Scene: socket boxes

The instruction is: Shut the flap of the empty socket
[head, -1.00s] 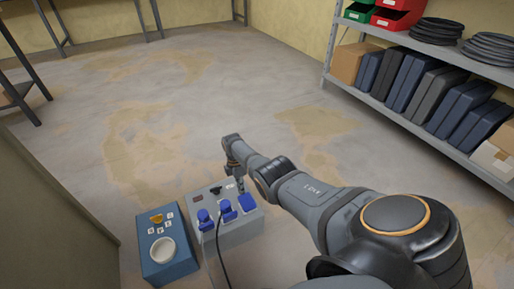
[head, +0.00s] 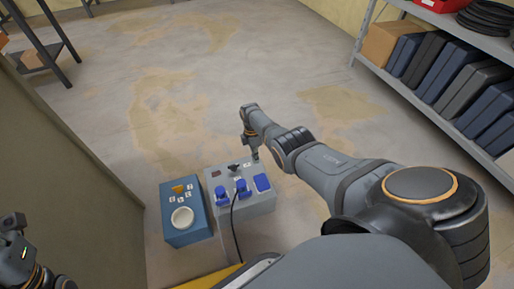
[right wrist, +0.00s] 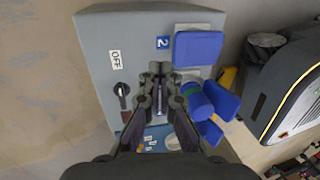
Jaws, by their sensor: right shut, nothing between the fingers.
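The grey socket box (head: 245,207) stands on the floor, with several blue parts on its top. The blue flap (head: 262,183) at the right looks flat against the box; in the right wrist view the flap (right wrist: 198,48) lies flat beside the label 2. My right gripper (head: 255,157) is shut and empty, over the box's far edge beyond that flap and seemingly apart from it. Its closed fingertips (right wrist: 160,70) show beside the flap.
A blue box (head: 188,230) with a round white socket (head: 182,217) stands just left of the grey box. A dark switch (right wrist: 122,92) beside an OFF label is on the grey box. Shelving (head: 430,110) stands at the right. Floor beyond the boxes is clear.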

